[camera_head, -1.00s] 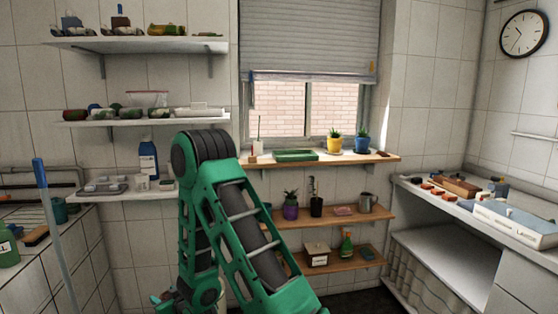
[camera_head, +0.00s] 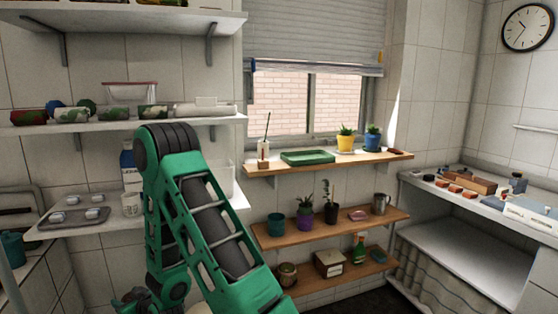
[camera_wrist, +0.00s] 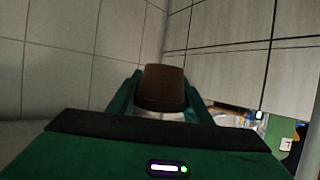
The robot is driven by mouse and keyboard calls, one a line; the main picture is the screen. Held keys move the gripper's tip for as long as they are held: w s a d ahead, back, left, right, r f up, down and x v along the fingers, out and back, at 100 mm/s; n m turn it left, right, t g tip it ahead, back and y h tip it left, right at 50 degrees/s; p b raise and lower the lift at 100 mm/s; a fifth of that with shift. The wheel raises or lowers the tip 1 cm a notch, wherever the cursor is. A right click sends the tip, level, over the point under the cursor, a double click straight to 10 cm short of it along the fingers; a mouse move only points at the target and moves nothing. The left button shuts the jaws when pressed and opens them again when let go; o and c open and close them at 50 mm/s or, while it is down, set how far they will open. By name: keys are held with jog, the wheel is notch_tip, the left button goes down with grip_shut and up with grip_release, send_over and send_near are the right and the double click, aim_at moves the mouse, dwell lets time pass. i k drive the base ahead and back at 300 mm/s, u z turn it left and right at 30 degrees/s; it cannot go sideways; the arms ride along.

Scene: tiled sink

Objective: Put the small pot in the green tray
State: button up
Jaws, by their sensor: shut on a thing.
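A small brown pot (camera_wrist: 162,88) shows in the wrist view between the two green fingers of my gripper (camera_wrist: 160,102), which is shut on it. Its lower end is hidden behind the gripper body. The green tray (camera_head: 307,157) lies on the wooden window sill in the head view and looks empty. My arm stands left of the sill in the head view. The held pot cannot be made out there, and my gripper is apart from the tray.
Wooden shelves (camera_head: 330,232) with several pots lie below. White shelves (camera_head: 110,122) are close on the left.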

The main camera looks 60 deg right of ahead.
aim_at(308, 157)
jog(key=u, duration=0.25)
jog(key=i, duration=0.35)
jog(key=z, duration=2)
jog(key=k, duration=0.9)
jog(key=z, duration=0.2)
jog(key=i, duration=0.9)
jog(key=u, duration=0.1)
